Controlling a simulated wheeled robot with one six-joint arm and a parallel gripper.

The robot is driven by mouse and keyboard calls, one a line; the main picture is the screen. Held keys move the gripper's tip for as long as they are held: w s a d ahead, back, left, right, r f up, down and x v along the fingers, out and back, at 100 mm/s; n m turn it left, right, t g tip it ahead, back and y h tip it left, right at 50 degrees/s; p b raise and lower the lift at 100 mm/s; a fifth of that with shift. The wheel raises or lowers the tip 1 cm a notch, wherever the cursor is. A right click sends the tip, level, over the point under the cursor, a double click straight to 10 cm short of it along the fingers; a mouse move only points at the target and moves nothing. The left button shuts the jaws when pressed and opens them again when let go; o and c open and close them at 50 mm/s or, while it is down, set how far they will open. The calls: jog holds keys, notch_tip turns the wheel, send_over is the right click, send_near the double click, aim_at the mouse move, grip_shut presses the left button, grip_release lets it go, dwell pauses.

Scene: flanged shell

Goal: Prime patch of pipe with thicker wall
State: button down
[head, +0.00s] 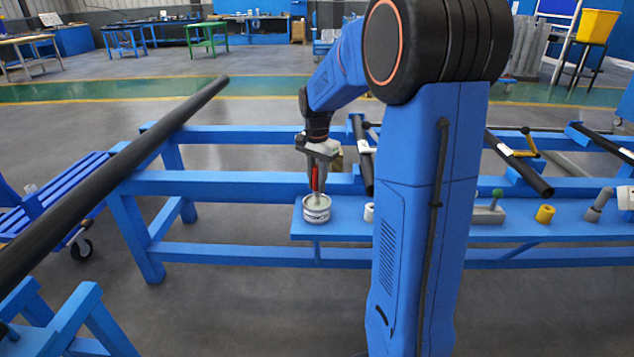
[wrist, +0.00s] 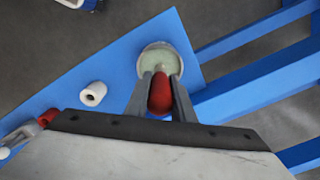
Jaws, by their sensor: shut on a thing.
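My gripper (head: 318,163) is shut on a red-handled tool (head: 315,182), which looks like a brush, and points down over an open tin (head: 317,214). In the wrist view the red handle (wrist: 160,94) is between the fingers, with the tin (wrist: 158,48) just beyond. Dark pipes lie on the blue frames: a long one (head: 120,165) at left, others (head: 361,160) (head: 518,163) behind the shelf. Wall thickness cannot be told.
The tin stands near the left end of a blue shelf (head: 345,230). A yellow ring (head: 545,214) and several grey pieces are farther right. A blue trolley (head: 60,205) stands at left. Open floor lies in front.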

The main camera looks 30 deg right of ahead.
aim_at(317, 166)
dwell(0.4)
jog(key=shift+r, duration=3.5)
